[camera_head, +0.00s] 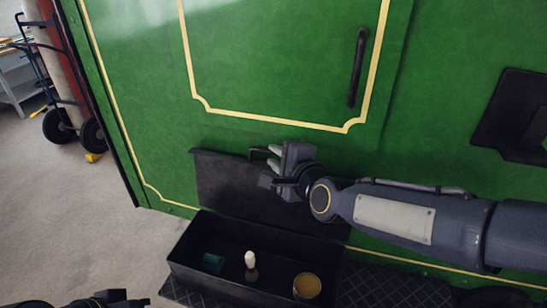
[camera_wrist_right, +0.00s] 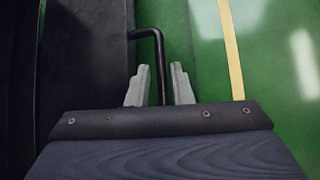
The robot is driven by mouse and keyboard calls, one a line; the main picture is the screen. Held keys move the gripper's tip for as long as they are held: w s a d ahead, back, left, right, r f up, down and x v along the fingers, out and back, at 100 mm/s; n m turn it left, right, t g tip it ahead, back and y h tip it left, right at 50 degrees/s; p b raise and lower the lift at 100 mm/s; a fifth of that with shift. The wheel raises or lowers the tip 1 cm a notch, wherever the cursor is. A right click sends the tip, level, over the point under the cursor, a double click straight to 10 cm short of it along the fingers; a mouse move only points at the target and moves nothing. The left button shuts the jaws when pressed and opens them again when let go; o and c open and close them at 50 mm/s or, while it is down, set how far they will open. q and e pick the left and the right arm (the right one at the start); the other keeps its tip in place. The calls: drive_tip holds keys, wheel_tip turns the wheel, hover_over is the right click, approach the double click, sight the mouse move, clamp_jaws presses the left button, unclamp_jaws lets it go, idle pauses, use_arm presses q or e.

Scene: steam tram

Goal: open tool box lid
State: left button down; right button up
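The black tool box (camera_head: 215,272) stands at the foot of the green tram side. Its dark lid (camera_head: 228,182) is raised, leaning back near the green panel, so the inside of the box shows. The lid's bent black handle (camera_wrist_right: 153,36) sticks out from the lid's edge. My right gripper (camera_head: 272,161) is at the lid's top edge. In the right wrist view its two grey fingers (camera_wrist_right: 160,84) stand either side of the handle rod, with a gap on each side. Part of my left gripper (camera_head: 108,298) shows at the bottom left; its fingers are unclear.
Inside the box are a teal item (camera_head: 213,262), a small cream-topped object (camera_head: 250,260) and a round tan tin (camera_head: 307,286). A black grab handle (camera_head: 357,68) is on the green panel (camera_head: 270,60). A hand truck (camera_head: 50,90) stands at far left; the floor (camera_head: 80,220) there is clear.

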drive_tip(key=shift+x, duration=0.85)
clamp_jaws()
drive_tip(key=shift+s, duration=0.1)
drive_tip(key=shift+n+t, duration=0.6)
drive_tip(key=shift+t, duration=0.2)
drive_tip(key=s+b, duration=0.1)
drive_tip(key=s, duration=0.1)
drive_tip(key=s+a+b, duration=0.1)
drive_tip(key=s, duration=0.1)
drive_tip(key=shift+a+f, duration=0.1)
drive_tip(key=shift+a, duration=0.05)
unclamp_jaws()
